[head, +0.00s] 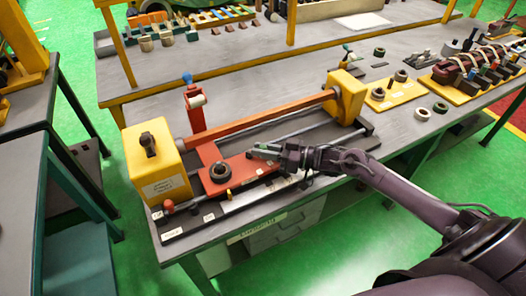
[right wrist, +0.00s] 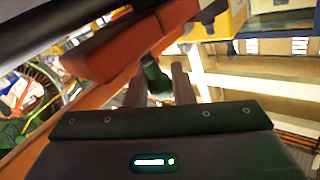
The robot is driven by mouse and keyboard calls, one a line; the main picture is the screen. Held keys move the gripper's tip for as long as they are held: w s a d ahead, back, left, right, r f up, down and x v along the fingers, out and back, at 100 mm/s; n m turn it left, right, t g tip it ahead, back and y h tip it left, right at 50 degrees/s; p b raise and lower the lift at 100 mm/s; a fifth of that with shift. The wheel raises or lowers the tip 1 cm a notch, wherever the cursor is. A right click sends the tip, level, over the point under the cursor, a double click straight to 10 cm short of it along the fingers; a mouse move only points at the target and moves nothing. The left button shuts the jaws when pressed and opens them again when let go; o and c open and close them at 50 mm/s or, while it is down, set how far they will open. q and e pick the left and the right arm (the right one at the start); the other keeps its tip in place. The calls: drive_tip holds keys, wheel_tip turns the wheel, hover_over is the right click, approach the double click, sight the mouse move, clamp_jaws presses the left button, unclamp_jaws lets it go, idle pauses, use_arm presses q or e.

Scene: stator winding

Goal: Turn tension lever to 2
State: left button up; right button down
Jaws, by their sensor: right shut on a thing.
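The winding machine (head: 160,180) has yellow end blocks, a long red bar and a red carriage (head: 236,172) with a dark ring on it. My right gripper (head: 266,151) is at the right end of the carriage, low over it. It is shut on a small lever with a dark green grip, which seems to be the tension lever; the grip (right wrist: 155,78) shows between the fingers in the right wrist view. The lever's base is largely hidden. White labels (head: 209,217) lie along the machine's front edge, too small to read. My left gripper is not in view.
A red post with a blue knob (head: 187,78) stands behind the carriage. A red-knobbed lever (head: 168,206) is at the front left. A yellow plate with rings (head: 390,93) and loose rings (head: 422,113) lie to the right.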

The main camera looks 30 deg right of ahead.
drive_tip(key=c, duration=1.3)
unclamp_jaws()
drive_tip(key=b+v, duration=0.1)
drive_tip(key=v, duration=0.5)
drive_tip(key=shift+s+d+f, duration=0.1)
drive_tip(key=shift+s+d, duration=0.05)
drive_tip(key=shift+s, duration=0.05)
drive_tip(key=shift+s+d, duration=0.35)
drive_tip(key=shift+d, duration=0.15)
drive_tip(key=shift+d, duration=0.1)
